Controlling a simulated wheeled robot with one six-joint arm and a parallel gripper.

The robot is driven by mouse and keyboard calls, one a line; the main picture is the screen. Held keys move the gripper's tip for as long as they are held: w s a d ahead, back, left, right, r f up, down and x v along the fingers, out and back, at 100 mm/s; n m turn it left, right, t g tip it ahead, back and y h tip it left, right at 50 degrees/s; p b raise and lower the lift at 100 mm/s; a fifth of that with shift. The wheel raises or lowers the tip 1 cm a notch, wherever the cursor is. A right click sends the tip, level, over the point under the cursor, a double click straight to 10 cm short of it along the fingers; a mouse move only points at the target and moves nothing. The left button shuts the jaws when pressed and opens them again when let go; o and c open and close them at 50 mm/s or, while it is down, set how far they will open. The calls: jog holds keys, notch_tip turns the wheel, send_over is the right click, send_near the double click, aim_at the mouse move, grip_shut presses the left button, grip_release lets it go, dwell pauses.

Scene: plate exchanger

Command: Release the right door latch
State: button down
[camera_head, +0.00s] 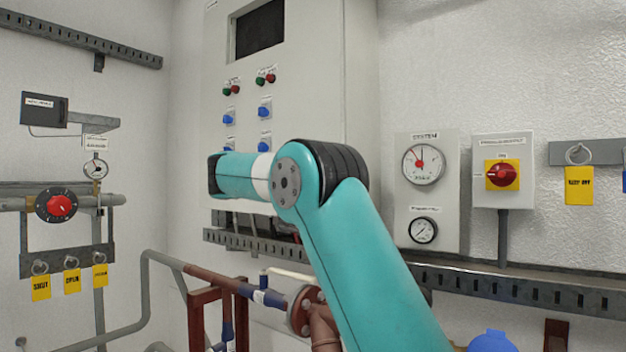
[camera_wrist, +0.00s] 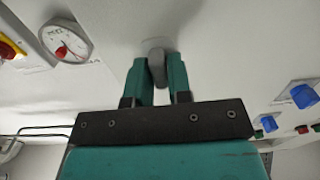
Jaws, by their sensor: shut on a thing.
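In the wrist view my gripper (camera_wrist: 157,70) has its two teal fingers closed on the right door latch (camera_wrist: 157,52). The latch is a small grey handle on a round pale base, set on the pale cabinet face. The fingers stand on either side of the handle, and its lower part is hidden between them. In the head view the cabinet (camera_head: 300,110) stands behind my teal arm, which hides the latch and my fingers. I cannot tell the latch's exact turn angle.
Right of the cabinet are a SYSTEM gauge (camera_head: 423,164), a smaller gauge (camera_head: 423,230) and a red rotary switch (camera_head: 502,174). Blue switches (camera_head: 264,107) and green and red buttons sit on the cabinet face. Pipes with a flange (camera_head: 303,310) run below.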

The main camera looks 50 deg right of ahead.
jog(key=shift+b, duration=0.3)
jog(key=m+b, duration=0.3)
jog(key=shift+f, duration=0.2)
jog(key=m+b, duration=0.3)
jog(key=m, duration=0.2)
jog(key=shift+s+b, duration=0.15)
jog(key=shift+b, duration=0.2)
jog(key=m+b, duration=0.2)
jog(key=m, duration=0.3)
jog(key=m+b, duration=0.1)
jog(key=m, duration=0.3)
jog(key=shift+m, duration=0.3)
jog(key=c, duration=1.1)
grip_release()
